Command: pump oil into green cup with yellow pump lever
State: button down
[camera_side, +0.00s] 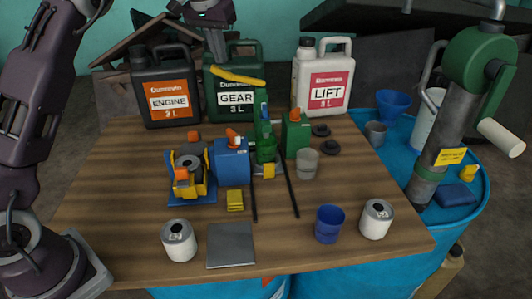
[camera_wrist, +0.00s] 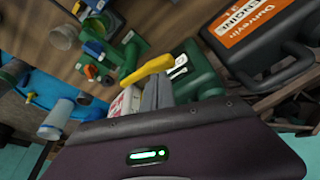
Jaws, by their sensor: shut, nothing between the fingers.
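A yellow lever (camera_side: 237,76) slants across the front of the green GEAR jug (camera_side: 222,112), and its right end meets the top of a green pump (camera_side: 264,140). In the wrist view the yellow lever (camera_wrist: 147,72) lies just beyond the fingertips. My gripper (camera_side: 219,58) is shut and empty, just above and behind the lever's left part; its grey fingers (camera_wrist: 158,92) also show in the wrist view. I cannot tell whether they touch the lever. No plainly green cup shows; a greyish cup (camera_side: 307,164) stands right of the pump.
A black ENGINE jug (camera_side: 168,85) and a white LIFT jug (camera_side: 322,78) flank the GEAR jug. Cans (camera_side: 179,240) and a blue cup (camera_side: 329,224) stand at the front. A blue drum (camera_side: 468,220) stands right.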

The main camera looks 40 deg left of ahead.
jog(key=shift+f, duration=3.8)
jog(key=shift+r, duration=3.85)
jog(key=shift+f, duration=0.1)
notch_tip(320, 180, up, 4)
jog(key=shift+w+a+r, duration=0.1)
jog(key=shift+r, duration=0.55)
